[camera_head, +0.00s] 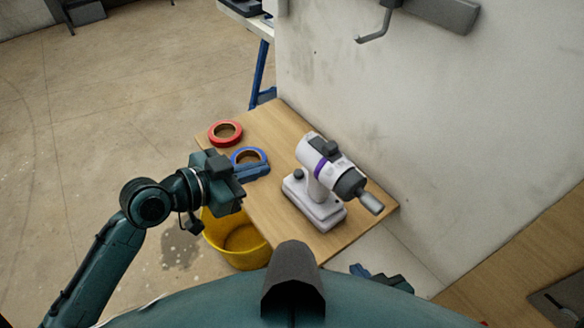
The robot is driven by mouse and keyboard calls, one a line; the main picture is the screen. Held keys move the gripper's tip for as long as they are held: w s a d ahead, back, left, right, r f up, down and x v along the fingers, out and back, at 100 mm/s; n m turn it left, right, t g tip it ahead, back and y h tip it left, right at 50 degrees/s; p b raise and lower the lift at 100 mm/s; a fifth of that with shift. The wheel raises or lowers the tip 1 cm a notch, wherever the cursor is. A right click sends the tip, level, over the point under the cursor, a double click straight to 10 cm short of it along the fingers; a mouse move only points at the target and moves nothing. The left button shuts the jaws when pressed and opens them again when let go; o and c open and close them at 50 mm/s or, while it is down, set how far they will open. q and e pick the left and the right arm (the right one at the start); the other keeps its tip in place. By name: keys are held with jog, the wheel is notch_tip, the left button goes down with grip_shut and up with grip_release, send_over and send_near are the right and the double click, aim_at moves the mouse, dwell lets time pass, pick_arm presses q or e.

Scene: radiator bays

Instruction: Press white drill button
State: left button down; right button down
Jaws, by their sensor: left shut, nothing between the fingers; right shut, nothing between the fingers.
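A white drill (309,153) with a purple band and a dark grey chuck sits on its white base on the wooden table (285,235). Its nose points to the lower right. I cannot tell which is the button. My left gripper (264,168) is shut and empty, left of the drill and apart from it, over the table's left edge. My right gripper (385,277) is shut and empty, partly visible below the table's lower right side.
A red tape roll (226,133) and a blue tape roll (248,156) lie on the table; my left gripper partly covers the blue one. A yellow bucket (240,246) stands on the floor beside the table. A stained white wall (440,120) rises behind the drill.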

pick_arm(q)
jog(key=p, duration=0.1)
send_over(292, 183)
jog(key=f, duration=0.3)
jog(key=shift+d+f, duration=0.1)
jog(key=shift+d, duration=0.25)
jog(key=f, duration=0.2)
jog(key=shift+a+f, duration=0.2)
jog(key=shift+f, duration=0.2)
jog(key=shift+w+a+f, duration=0.1)
jog(key=shift+a+f, duration=0.05)
jog(key=shift+f, duration=0.55)
pick_arm(e)
jog(key=shift+w+d+r, duration=0.1)
jog(key=shift+w+d, duration=0.1)
